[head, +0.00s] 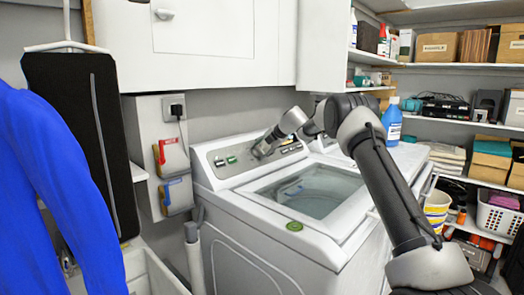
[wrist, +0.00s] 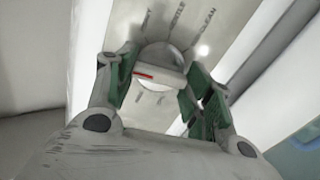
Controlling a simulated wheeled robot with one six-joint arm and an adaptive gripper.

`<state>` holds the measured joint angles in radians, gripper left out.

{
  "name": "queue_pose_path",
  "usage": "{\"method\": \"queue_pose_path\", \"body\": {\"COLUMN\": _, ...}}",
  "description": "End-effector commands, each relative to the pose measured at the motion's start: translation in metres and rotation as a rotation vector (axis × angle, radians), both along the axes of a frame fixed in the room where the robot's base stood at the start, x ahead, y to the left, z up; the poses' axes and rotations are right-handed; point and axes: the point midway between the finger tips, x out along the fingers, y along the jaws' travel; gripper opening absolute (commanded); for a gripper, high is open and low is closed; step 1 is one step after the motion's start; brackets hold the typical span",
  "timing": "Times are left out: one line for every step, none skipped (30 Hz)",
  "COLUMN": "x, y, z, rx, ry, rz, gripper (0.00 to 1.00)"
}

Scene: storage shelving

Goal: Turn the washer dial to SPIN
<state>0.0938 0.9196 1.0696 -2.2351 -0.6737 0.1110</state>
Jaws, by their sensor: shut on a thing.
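The washer (head: 245,205) is white with a closed glass lid. Its raised grey control panel (head: 222,158) stands along the back. Labels fan out above the dial; one reads CLEAN, the others are only partly legible. I cannot read SPIN.
A blue bottle (head: 392,119) stands behind my arm on the right. White cabinets (head: 210,35) hang above the washer. A blue garment (head: 55,190) and a black one (head: 80,120) hang at the left. Shelves (head: 460,66) with boxes fill the right. A green disc (head: 294,226) lies on the washer's front edge.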

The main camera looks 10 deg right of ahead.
Motion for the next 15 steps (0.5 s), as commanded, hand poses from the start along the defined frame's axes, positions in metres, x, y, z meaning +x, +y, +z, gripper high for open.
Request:
{"method": "queue_pose_path", "body": {"x": -0.0002, "y": -0.0003, "z": -0.0004, "rx": -0.020, "ry": -0.013, "rz": 0.021, "gripper": 0.28}}
{"method": "queue_pose_path", "body": {"x": -0.0002, "y": -0.0003, "z": -0.0004, "rx": -0.034, "ry": -0.024, "rz": 0.037, "gripper": 0.28}}
{"method": "queue_pose_path", "body": {"x": -0.0002, "y": -0.0003, "z": -0.0004, "rx": -0.055, "ry": -0.039, "rz": 0.060, "gripper": 0.28}}
{"method": "queue_pose_path", "body": {"x": -0.0002, "y": -0.0004, "z": -0.0004, "rx": -0.070, "ry": -0.050, "rz": 0.078, "gripper": 0.28}}
{"method": "queue_pose_path", "body": {"x": -0.0002, "y": -0.0004, "z": -0.0004, "rx": -0.087, "ry": -0.062, "rz": 0.096, "gripper": 0.28}}
{"method": "queue_pose_path", "body": {"x": -0.0002, "y": -0.0004, "z": -0.0004, "rx": -0.109, "ry": -0.078, "rz": 0.121, "gripper": 0.28}}
{"method": "queue_pose_path", "body": {"x": -0.0002, "y": -0.0004, "z": -0.0004, "rx": -0.127, "ry": -0.091, "rz": 0.140, "gripper": 0.28}}
{"method": "queue_pose_path", "body": {"x": -0.0003, "y": -0.0004, "z": -0.0005, "rx": -0.144, "ry": -0.104, "rz": 0.160, "gripper": 0.28}}
{"method": "queue_pose_path", "body": {"x": -0.0003, "y": -0.0004, "z": -0.0005, "rx": -0.167, "ry": -0.120, "rz": 0.185, "gripper": 0.28}}
{"method": "queue_pose_path", "body": {"x": -0.0003, "y": -0.0005, "z": -0.0006, "rx": -0.185, "ry": -0.133, "rz": 0.205, "gripper": 0.28}}
{"method": "queue_pose_path", "body": {"x": -0.0003, "y": -0.0005, "z": -0.0006, "rx": -0.201, "ry": -0.145, "rz": 0.223, "gripper": 0.28}}
{"method": "queue_pose_path", "body": {"x": -0.0003, "y": -0.0005, "z": -0.0006, "rx": -0.225, "ry": -0.162, "rz": 0.249, "gripper": 0.28}}
{"method": "queue_pose_path", "body": {"x": -0.0003, "y": -0.0006, "z": -0.0006, "rx": -0.242, "ry": -0.174, "rz": 0.268, "gripper": 0.28}}
{"method": "queue_pose_path", "body": {"x": -0.0003, "y": -0.0006, "z": -0.0006, "rx": -0.259, "ry": -0.187, "rz": 0.288, "gripper": 0.28}}
{"method": "queue_pose_path", "body": {"x": -0.0003, "y": -0.0006, "z": -0.0006, "rx": -0.282, "ry": -0.204, "rz": 0.313, "gripper": 0.28}}
